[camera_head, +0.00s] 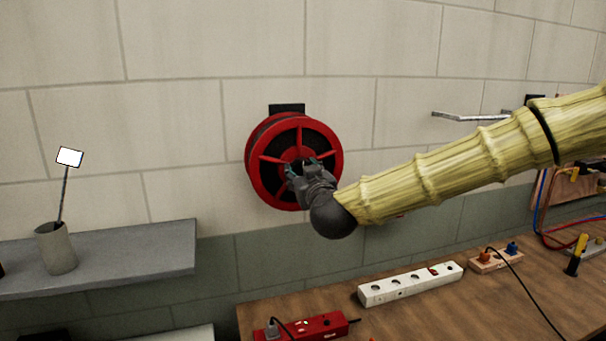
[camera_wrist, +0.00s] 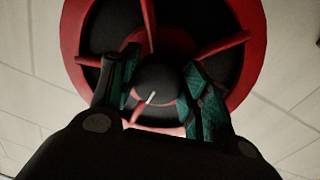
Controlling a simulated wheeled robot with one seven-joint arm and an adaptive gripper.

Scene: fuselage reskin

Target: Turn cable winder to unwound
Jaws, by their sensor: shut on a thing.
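The cable winder (camera_head: 272,137) is a red spoked reel with a dark inside, mounted on the block wall by a black bracket. My gripper (camera_head: 302,170) is at the front of the reel, at its hub. In the wrist view the winder's red rim (camera_wrist: 250,45) and spokes fill the upper middle. My gripper (camera_wrist: 158,95) has its two green-padded fingers on either side of the dark round hub knob (camera_wrist: 158,82), which carries a small white mark. It is shut on that knob. Part of the reel's lower right front is hidden behind my gripper in the head view.
A wooden workbench (camera_head: 420,318) below holds a white power strip (camera_head: 410,284), a red power box (camera_head: 305,327) and a small socket block (camera_head: 495,260). A grey shelf (camera_head: 130,262) at left bears a cup (camera_head: 56,248). A metal wall bracket (camera_head: 470,116) is at right.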

